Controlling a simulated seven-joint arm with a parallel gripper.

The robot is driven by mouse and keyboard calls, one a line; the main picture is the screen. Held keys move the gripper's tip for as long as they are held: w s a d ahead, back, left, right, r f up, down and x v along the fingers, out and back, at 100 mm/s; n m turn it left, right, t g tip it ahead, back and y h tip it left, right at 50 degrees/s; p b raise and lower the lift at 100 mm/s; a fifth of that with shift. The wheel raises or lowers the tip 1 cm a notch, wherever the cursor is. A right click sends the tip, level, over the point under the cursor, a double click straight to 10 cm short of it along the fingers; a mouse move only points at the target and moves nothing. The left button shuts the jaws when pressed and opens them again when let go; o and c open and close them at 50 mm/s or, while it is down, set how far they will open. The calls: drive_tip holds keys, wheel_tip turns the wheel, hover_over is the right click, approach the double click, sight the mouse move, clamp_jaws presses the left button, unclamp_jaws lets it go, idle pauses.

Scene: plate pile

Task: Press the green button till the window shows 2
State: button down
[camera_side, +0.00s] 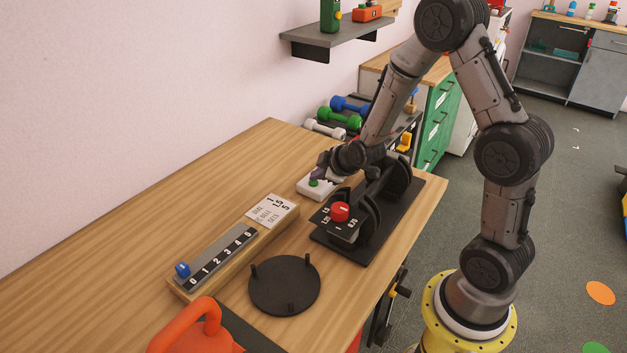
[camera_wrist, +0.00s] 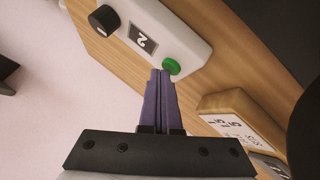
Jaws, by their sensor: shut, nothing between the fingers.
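The green button (camera_wrist: 171,66) sits on a white box (camera_wrist: 150,15), beside a small dark window (camera_wrist: 142,39) that shows a 2. A black knob (camera_wrist: 103,19) is at the other end of the box. In the side view the green button (camera_side: 313,183) shows on the white box (camera_side: 309,192), partly hidden by my wrist. My gripper (camera_wrist: 160,72) is shut and empty, its fingertips right beside the button in the wrist view; I cannot tell whether they touch it. The fingers are mostly hidden in the side view.
A black stand with a red knob (camera_side: 340,211) is close in front of the box. A wooden block with a number scale (camera_side: 222,258) and a black round plate (camera_side: 284,285) are nearer. An orange kettlebell (camera_side: 190,330) stands at the front. The table's left side is clear.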

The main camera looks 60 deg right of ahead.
sight(317, 186)
idle(0.3)
drive_tip(key=shift+r, duration=0.9)
drive_tip(key=shift+r, duration=2.55)
